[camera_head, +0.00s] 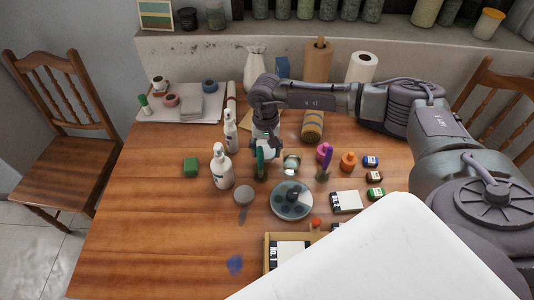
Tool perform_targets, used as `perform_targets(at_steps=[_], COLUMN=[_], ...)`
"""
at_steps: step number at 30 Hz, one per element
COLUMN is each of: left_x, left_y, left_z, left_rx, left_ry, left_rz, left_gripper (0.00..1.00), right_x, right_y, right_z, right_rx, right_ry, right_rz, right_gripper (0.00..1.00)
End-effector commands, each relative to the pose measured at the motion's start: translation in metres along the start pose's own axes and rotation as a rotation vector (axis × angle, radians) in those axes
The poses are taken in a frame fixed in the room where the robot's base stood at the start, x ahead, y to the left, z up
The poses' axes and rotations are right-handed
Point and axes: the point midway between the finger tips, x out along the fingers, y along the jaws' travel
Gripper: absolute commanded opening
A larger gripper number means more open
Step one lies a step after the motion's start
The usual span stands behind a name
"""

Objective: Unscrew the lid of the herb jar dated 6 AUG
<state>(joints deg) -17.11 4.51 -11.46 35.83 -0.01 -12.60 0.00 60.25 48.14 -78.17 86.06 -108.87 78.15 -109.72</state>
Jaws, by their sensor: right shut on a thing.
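My right gripper (263,152) points down over the middle of the table, at the end of the arm from the right. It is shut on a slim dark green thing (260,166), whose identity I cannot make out. A small pale greenish jar-like thing (291,164) is just right of the gripper. Several glass jars with greenish contents (305,9) stand on the shelf at the top, cut off by the picture edge. No date is readable, so I cannot tell which is the 6 AUG jar. My left gripper is out of view.
White bottles (221,168) stand close left of the gripper. A round grey-blue dish (291,201), ink bottles and a wooden box (268,252) crowd the front right. A white vase (254,66) and paper rolls stand behind. The table's (140,217) left front is mostly clear.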

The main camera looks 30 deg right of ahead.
Motion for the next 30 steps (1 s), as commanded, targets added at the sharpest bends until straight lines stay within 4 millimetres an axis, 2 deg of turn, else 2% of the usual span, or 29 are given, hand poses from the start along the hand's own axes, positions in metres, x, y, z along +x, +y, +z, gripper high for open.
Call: perform_targets(at_steps=[6,18,19,20,30], left_x=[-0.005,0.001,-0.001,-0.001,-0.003], left_y=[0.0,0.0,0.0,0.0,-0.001], left_z=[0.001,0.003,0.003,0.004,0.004], left_rx=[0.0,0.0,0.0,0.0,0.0], left_ry=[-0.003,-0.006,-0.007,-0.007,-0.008], left_rz=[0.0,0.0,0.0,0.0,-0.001], left_gripper=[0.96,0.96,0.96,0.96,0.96], right_x=[0.029,0.037,0.035,0.035,0.032], right_y=[0.0,0.0,0.0,0.0,0.0], right_z=[0.001,0.0,0.0,0.0,0.0], right_rx=[0.0,-0.001,-0.001,-0.001,0.0], right_ry=[-0.001,0.0,0.001,0.001,0.0], right_rz=[0.002,0.0,0.0,0.0,0.0], right_gripper=[0.15,0.15,0.62,0.67,0.68])
